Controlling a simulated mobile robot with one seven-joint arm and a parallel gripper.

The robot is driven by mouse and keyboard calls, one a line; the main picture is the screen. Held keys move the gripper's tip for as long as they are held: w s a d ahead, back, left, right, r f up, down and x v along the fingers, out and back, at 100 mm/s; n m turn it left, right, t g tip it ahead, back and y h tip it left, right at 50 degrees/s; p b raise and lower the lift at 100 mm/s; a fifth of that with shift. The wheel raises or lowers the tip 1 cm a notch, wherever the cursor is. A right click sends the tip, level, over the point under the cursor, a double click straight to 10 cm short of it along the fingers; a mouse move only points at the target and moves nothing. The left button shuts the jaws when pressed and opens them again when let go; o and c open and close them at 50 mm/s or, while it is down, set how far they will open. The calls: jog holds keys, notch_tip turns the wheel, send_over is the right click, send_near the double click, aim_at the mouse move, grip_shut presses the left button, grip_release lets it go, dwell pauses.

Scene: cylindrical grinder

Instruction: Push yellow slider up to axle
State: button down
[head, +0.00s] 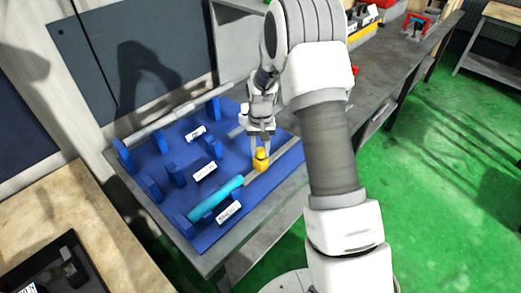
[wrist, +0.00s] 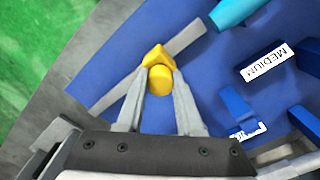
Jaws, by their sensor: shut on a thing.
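The yellow slider (head: 261,160) sits on a grey rail (head: 282,150) on the blue fixture board. It also shows in the wrist view (wrist: 159,76). My gripper (head: 260,150) points down at it. In the wrist view, the two fingertips (wrist: 160,90) are closed on the yellow slider from both sides. The cyan axle (head: 216,198) lies in line with the rail, left of and below the slider in the head view. In the wrist view the axle's end (wrist: 232,12) is at the top, with bare rail between it and the slider.
The blue board (head: 165,200) carries several upright blue holders and white labels, one reading MEDIUM (wrist: 265,62). A long grey bar (head: 180,117) lies along its back. A wooden table (head: 40,215) with a black case stands at left. Green floor is open at right.

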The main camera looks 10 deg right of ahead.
jog(key=s+a+b, duration=0.1)
jog(key=s+a, duration=0.3)
jog(key=a, duration=0.2)
dwell(0.3)
jog(key=shift+a, duration=0.15)
jog(key=c, duration=0.5)
grip_release()
jog(key=shift+s, duration=0.1)
jog(key=shift+c, duration=0.2)
notch_tip(320, 180, up, 18)
jog(key=shift+f, duration=0.25)
